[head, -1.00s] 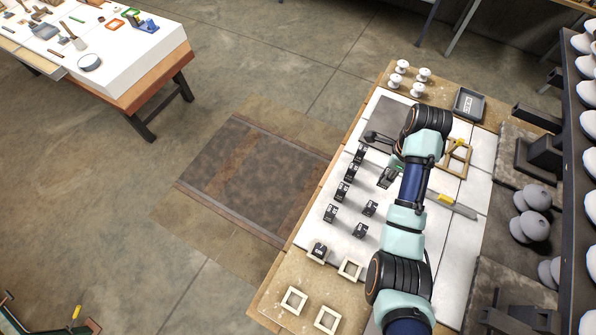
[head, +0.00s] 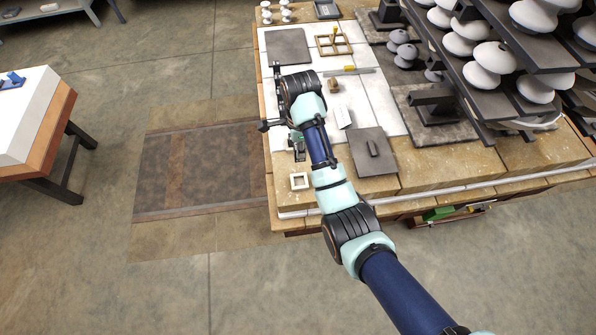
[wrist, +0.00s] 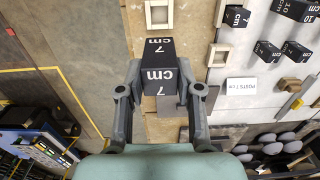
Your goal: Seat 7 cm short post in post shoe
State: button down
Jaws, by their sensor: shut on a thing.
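My gripper (wrist: 160,88) is shut on a black post (wrist: 159,62) marked "7 cm" in white; the post is between the fingers in the wrist view. A pale square frame, a post shoe (wrist: 159,14), lies just beyond the post, apart from it in the picture. Two more such shoes show to the right, one at the top edge (wrist: 222,10) and one below it (wrist: 217,55). In the head view my gripper (head: 298,148) hangs over the left part of the bench, and one pale shoe (head: 299,181) lies close to it. My arm hides much of the bench there.
A white card (wrist: 240,91) reads "POSTS 7 cm". A grey plate with a handle (head: 373,151) lies right of my arm. A rack of insulators (head: 490,60) stands at right.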

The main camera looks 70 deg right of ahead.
notch_tip(320, 180, down, 19)
jog(key=b, duration=0.5)
jog(key=shift+f+b, duration=0.2)
jog(key=shift+b, duration=0.1)
jog(key=shift+f, duration=0.15)
jog(key=c, duration=0.8)
grip_release()
jog(key=shift+o, duration=0.2)
notch_tip(320, 180, up, 12)
jog(key=p, duration=0.3)
jog(key=shift+r, duration=0.2)
